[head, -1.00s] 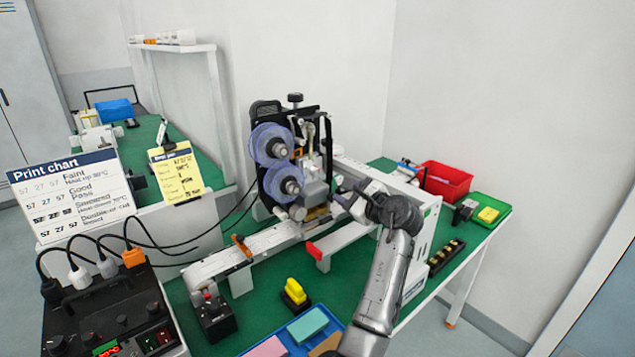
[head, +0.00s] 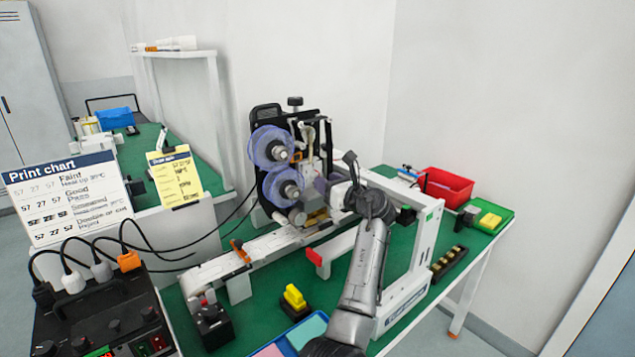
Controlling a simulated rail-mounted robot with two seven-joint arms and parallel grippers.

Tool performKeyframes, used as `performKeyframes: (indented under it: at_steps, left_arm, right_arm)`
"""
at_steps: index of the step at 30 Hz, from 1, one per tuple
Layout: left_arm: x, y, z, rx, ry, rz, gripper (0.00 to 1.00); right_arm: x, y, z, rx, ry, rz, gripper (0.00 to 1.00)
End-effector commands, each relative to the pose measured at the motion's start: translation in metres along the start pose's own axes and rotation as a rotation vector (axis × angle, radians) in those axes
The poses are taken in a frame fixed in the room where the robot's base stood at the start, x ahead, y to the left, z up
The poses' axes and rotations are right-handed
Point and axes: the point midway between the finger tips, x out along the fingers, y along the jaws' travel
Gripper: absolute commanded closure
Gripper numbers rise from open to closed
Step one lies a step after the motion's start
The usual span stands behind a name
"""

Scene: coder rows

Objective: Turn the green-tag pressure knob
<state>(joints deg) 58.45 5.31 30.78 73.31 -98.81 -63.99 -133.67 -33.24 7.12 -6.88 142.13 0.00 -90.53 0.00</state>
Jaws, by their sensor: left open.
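The coder (head: 262,112) is a black-framed machine with two translucent blue reels, standing over a white rail. A black knob (head: 295,101) tops it; I see no green tag on that knob. A small green tag (head: 429,217) shows on the white frame to the right; any knob beside it cannot be made out. My left gripper (head: 338,178) is open just right of the coder's lower part, one dark finger pointing up. Its fingertips are small and partly lost against the machine, so contact cannot be told. My right gripper is out of view.
A red bin (head: 446,187) and a green tray (head: 494,218) with a yellow block stand at the right. A control box (head: 105,315) with cables is at the lower left.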

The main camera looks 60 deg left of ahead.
Motion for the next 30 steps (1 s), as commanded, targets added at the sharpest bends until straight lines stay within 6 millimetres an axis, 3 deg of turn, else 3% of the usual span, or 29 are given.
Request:
performKeyframes:
  at_steps: [9,23,30]
  left_arm:
    - [0.037,0.0,-0.001,-0.001,0.001,0.0,0.57]
    - [0.045,0.0,0.0,-0.001,0.001,-0.001,0.57]
    - [0.045,0.0,0.0,-0.001,0.001,-0.001,0.79]
  right_arm:
    - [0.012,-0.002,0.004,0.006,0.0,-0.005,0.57]
    - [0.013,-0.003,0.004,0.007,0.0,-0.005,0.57]
    - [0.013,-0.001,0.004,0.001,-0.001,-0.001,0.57]
